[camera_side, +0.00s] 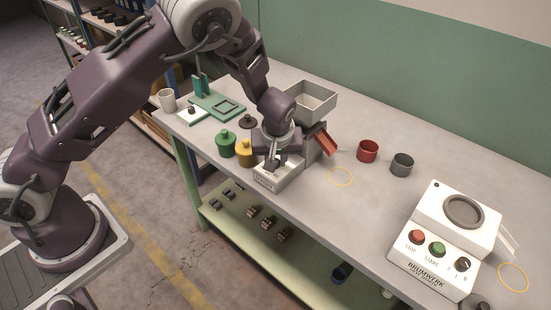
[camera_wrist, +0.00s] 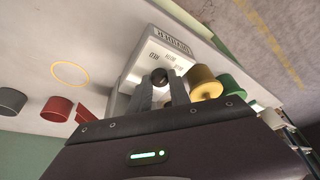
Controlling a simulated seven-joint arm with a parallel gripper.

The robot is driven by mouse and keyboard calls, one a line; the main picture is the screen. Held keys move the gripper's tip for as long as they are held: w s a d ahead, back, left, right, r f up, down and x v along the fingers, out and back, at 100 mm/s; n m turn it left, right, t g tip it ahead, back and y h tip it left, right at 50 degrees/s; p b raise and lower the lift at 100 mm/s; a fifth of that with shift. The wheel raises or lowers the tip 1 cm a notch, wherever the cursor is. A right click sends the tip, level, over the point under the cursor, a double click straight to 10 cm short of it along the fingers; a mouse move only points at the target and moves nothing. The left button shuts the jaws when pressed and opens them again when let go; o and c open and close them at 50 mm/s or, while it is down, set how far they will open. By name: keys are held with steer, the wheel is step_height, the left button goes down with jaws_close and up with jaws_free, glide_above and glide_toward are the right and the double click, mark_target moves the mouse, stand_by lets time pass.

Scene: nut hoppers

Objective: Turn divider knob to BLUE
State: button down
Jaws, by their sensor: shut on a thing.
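The pale divider box (camera_side: 270,183) stands near the table's front edge, with lettering on its front. In the wrist view the box (camera_wrist: 150,42) shows upside down, with small labels near the knob; one seems to read RED, and the others are too small to read. The dark round divider knob (camera_wrist: 160,76) is on its top. My gripper (camera_wrist: 162,88) has one finger on each side of the knob and is shut on it. In the side view my gripper (camera_side: 273,163) points down over the box and hides the knob. I cannot tell the knob's setting.
A yellow weight (camera_side: 245,154) and a green weight (camera_side: 227,145) stand close left of the box. A grey hopper (camera_side: 312,96) and red chute (camera_side: 327,141) are behind. A red cup (camera_side: 367,152) and a grey cup (camera_side: 402,165) stand right. A white button machine (camera_side: 446,235) is far right.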

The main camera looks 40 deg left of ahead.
steer(key=m, duration=0.2)
steer(key=m+t+h, duration=0.1)
steer(key=m, duration=0.1)
steer(key=shift+s+a+m+h, duration=0.2)
steer(key=shift+m+h, duration=0.1)
steer(key=shift+m, duration=0.1)
steer(key=shift+a+m+h, duration=0.1)
steer(key=shift+m+h, duration=0.7)
steer(key=shift+m, duration=1.2)
steer(key=c, duration=1.2)
jaws_free()
steer(key=v, duration=0.7)
